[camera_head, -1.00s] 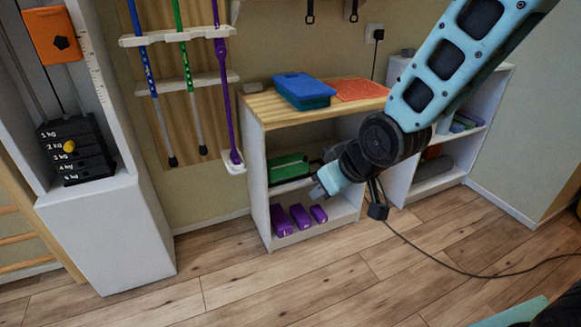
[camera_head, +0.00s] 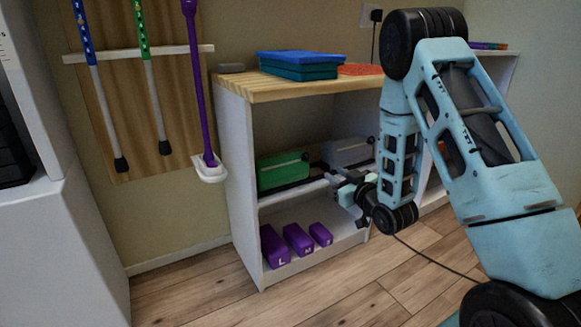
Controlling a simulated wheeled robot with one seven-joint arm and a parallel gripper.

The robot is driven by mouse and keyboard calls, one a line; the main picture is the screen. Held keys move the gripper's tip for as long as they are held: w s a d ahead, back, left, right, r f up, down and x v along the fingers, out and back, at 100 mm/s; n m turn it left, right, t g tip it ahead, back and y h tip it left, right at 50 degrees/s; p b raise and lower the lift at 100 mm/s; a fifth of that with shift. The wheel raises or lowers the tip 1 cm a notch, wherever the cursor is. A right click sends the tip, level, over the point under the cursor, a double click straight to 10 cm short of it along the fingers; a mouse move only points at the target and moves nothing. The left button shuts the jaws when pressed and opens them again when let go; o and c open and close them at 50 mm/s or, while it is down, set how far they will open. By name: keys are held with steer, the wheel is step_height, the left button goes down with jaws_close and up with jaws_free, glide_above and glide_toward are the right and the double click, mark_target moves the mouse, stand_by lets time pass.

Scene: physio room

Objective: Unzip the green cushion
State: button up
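The green cushion (camera_head: 281,172) lies on the middle shelf of the wooden-topped shelf unit, at its left side. It is a long green block with a dark line along its lower front. A zip or its pull is too small to make out. My gripper (camera_head: 337,182) is in front of the shelf opening, to the right of the green cushion and slightly lower, pointing left. I cannot see whether its fingers are apart or whether they touch anything.
A grey cushion-like block (camera_head: 347,153) lies right of the green one. Purple blocks (camera_head: 297,239) stand on the bottom shelf. The wooden top (camera_head: 285,85) holds a blue box (camera_head: 299,64). A purple stick (camera_head: 198,90) hangs left. A cable (camera_head: 425,255) crosses the floor.

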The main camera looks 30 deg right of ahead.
mark_target(306, 157)
steer(key=w+b, duration=0.2)
steer(key=w, duration=0.4)
steer(key=w+b, duration=0.1)
steer(key=w, duration=0.5)
steer(key=w+b, duration=0.2)
steer(key=w, duration=0.4)
steer(key=shift+d+f+b, duration=0.3)
steer(key=shift+d+f, duration=0.05)
steer(key=shift+f, duration=0.05)
jaws_close()
